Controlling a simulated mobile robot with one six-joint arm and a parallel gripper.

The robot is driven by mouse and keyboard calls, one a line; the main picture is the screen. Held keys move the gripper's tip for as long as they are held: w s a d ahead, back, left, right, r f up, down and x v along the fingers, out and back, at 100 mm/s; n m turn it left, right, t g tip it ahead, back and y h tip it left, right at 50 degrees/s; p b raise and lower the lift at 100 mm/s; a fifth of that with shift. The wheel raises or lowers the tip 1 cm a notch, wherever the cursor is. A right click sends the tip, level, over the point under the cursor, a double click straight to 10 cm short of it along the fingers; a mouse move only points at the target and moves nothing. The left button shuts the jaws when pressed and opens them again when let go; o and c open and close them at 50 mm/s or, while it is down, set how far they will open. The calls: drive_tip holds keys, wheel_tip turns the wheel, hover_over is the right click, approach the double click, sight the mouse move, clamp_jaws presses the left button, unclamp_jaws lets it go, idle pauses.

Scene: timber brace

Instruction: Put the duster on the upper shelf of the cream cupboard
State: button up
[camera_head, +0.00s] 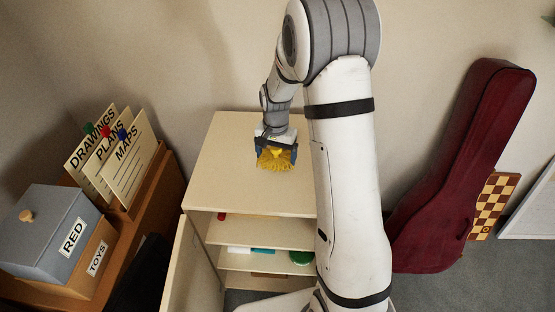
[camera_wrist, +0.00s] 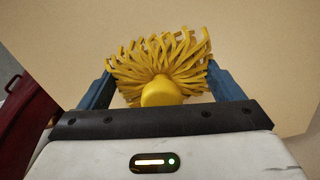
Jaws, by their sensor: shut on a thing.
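The duster (camera_head: 275,161) has a yellow stringy head and shows in the head view in front of the cupboard top. My gripper (camera_head: 276,152) is shut on it, with a blue finger on each side. In the wrist view the duster (camera_wrist: 160,62) fans out between the two fingers, its round yellow end toward me. The cream cupboard (camera_head: 232,165) stands below with its door (camera_head: 193,265) open at the left. Its upper shelf (camera_head: 240,231) has a small red thing (camera_head: 222,216) at the left. My arm hides the cupboard's right side. I cannot tell the duster's height above the top.
Lower shelves hold a teal and white thing (camera_head: 262,251) and a green round thing (camera_head: 301,257). At left stand a grey RED box (camera_head: 48,222), a TOYS box (camera_head: 95,262) and upright cards (camera_head: 120,160). A dark red instrument case (camera_head: 460,165) leans at right.

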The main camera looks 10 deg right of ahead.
sight(276, 157)
drive_tip(key=shift+f, duration=1.5)
drive_tip(key=shift+f, duration=0.1)
drive_tip(key=o, duration=0.9)
